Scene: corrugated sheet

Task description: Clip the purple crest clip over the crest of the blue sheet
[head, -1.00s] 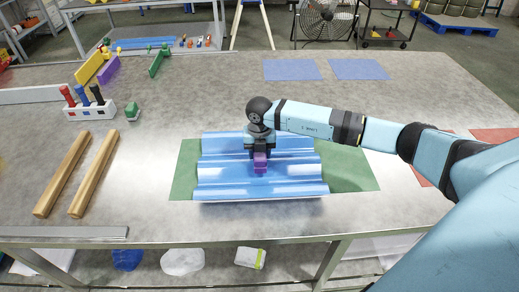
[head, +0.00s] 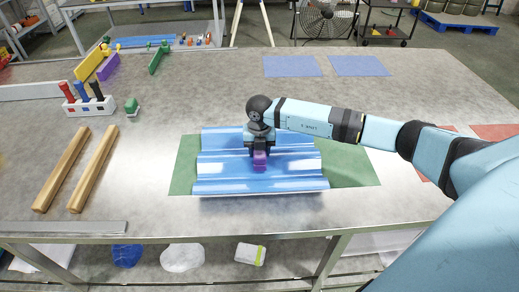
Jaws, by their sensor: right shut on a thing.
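The blue corrugated sheet (head: 225,168) lies on a green mat (head: 184,172) in the middle of the table. My right gripper (head: 260,153) points down over the middle of the sheet. It is shut on the purple crest clip (head: 260,160), which is at or just above a middle crest. I cannot tell whether the clip sits on the crest, since the gripper hides its top. My left gripper is not in view.
Two wooden bars (head: 93,168) lie on the left. Two blue squares (head: 292,66) lie at the back. The table front between sheet and edge is clear.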

